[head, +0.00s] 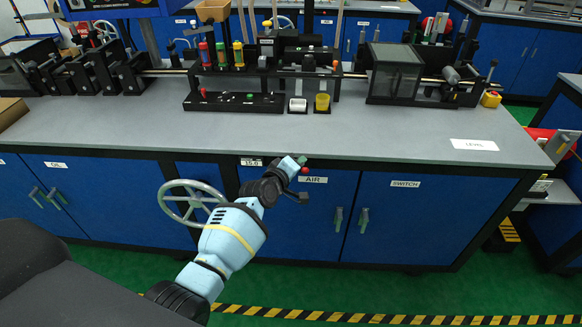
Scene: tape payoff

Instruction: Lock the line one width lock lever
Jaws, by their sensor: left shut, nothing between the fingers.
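My left gripper (301,160) is in front of the bench's front edge, near the middle. It is shut and looks empty. It is apart from the equipment on the bench top. The black tape line with its shaft (426,81) runs along the back of the bench. A small upright lever with a ball knob (493,66) stands at its right end. I cannot tell which lever is the width lock lever or how it is set. My right gripper is not in view.
The grey bench top (400,130) is clear in front of the line, apart from a white label card (473,145). A handwheel (193,203) sticks out from the blue cabinets beside my left arm. A yellow-black floor stripe (380,318) crosses the green floor.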

